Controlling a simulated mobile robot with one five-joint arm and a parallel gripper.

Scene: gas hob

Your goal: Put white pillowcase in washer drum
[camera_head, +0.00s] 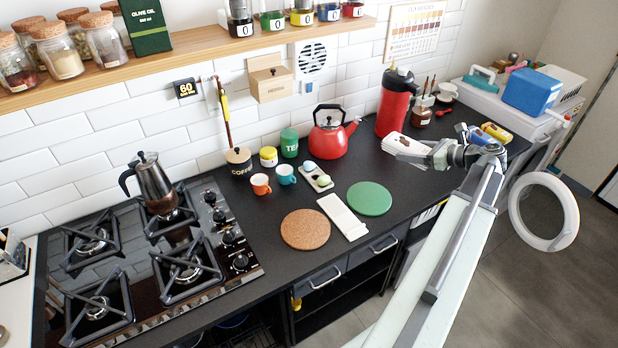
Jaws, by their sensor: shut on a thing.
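My gripper (408,151) is over the right part of the dark counter, just in front of the red flask. It is shut on a flat white folded thing (391,144), which looks like the white pillowcase. The fingers partly cover it, and I cannot tell whether it is touching the counter. A round white washer door (515,213) stands open at the right, below the counter's edge. The washer drum is not visible.
A red flask (394,105) stands close behind my gripper. A red kettle (329,135), a green round mat (369,198), a long white piece (343,217) and a cork mat (305,229) are to the left. The gas hob (250,275) is at far left. A blue box (531,91) is at right.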

